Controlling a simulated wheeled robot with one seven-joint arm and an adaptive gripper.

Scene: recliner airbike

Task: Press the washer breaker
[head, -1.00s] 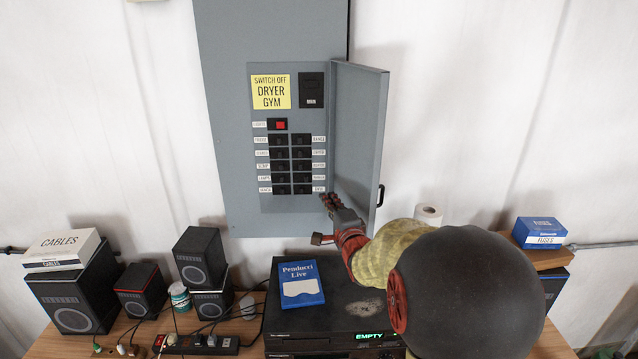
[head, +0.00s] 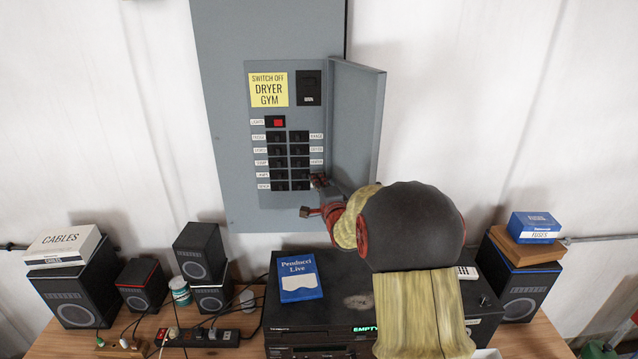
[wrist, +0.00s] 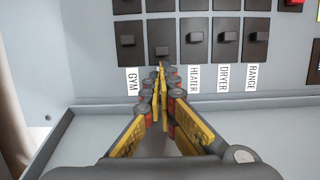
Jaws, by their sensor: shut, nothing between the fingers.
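The breaker panel (head: 262,215) on the wall has two columns of black breakers. In the wrist view, labels read GYM, HEATER, DRYER and RANGE. The breaker (wrist: 162,33) between GYM and HEATER has its label hidden by my fingers, so I cannot read it as washer. Its toggle sits nearer the label side than its neighbours' toggles. My gripper (wrist: 161,76) is shut and empty, its tips right at that breaker's label-side edge; I cannot tell whether they touch it. In the head view, my gripper (head: 318,181) is at the lower right column.
The open panel door (head: 357,130) stands right of the breakers, close to my arm. A yellow note (head: 268,89) reads SWITCH OFF DRYER GYM. Below, the desk holds speakers (head: 75,290), a blue Penducci Live case (head: 299,277) and a black deck (head: 325,317).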

